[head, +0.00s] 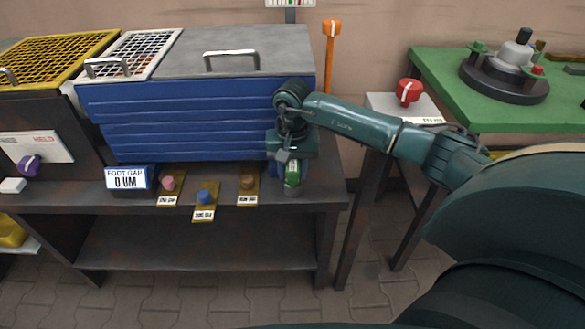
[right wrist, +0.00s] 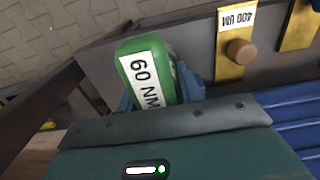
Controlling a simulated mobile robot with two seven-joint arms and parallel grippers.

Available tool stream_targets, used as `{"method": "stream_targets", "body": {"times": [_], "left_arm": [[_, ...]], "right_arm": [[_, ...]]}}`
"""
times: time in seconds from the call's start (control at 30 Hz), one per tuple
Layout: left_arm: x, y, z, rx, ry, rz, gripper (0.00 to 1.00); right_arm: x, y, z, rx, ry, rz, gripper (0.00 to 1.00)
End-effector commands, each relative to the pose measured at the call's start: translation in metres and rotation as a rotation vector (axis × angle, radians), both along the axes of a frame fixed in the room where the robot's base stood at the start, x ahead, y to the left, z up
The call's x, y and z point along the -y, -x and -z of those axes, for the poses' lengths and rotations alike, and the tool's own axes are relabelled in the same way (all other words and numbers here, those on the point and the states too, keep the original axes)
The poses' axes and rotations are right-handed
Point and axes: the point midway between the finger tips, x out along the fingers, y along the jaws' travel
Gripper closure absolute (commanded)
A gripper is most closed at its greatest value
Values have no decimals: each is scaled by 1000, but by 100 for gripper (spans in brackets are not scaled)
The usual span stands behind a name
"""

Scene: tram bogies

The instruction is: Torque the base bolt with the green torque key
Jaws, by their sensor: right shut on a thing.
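The green torque key (head: 292,175) is at the right end of the dark bench, in front of the blue ribbed box. In the right wrist view the green key (right wrist: 150,72) carries a white "60 NM" label. My right gripper (head: 290,158) is shut on it from above. A small grey round part shows just under the key; I cannot tell whether they touch. On the green table, a black round base (head: 503,84) bears a grey post and small green and red pieces. I cannot tell which piece is the base bolt. My left gripper is not in view.
The blue box (head: 180,118) stands close behind my gripper. Brass shims with pink, blue and brown knobs (head: 247,181) and a "FOOT GAP 0 UM" display (head: 127,180) lie to the left. A red knob (head: 408,91) sits on a pale stand; an orange-topped post (head: 331,32) rises behind.

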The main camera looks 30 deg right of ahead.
Motion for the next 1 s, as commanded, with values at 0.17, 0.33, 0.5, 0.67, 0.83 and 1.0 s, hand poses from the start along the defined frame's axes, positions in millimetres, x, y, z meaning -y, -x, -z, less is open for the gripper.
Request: {"method": "stream_targets", "body": {"times": [0.17, 0.33, 0.5, 0.67, 0.83, 1.0], "left_arm": [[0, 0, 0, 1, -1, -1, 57], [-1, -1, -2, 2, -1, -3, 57], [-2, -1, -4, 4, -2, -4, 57], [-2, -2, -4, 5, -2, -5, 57], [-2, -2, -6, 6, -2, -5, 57], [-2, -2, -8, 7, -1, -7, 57]], "right_arm": [[0, -1, -1, 2, 0, 0, 100], [0, -1, -2, 2, 0, 72, 100], [0, -1, -2, 2, 0, 176, 100], [0, -1, -1, 3, 0, 177, 100], [0, -1, -2, 2, 0, 250, 100], [0, -1, -1, 2, 0, 352, 100]]}}
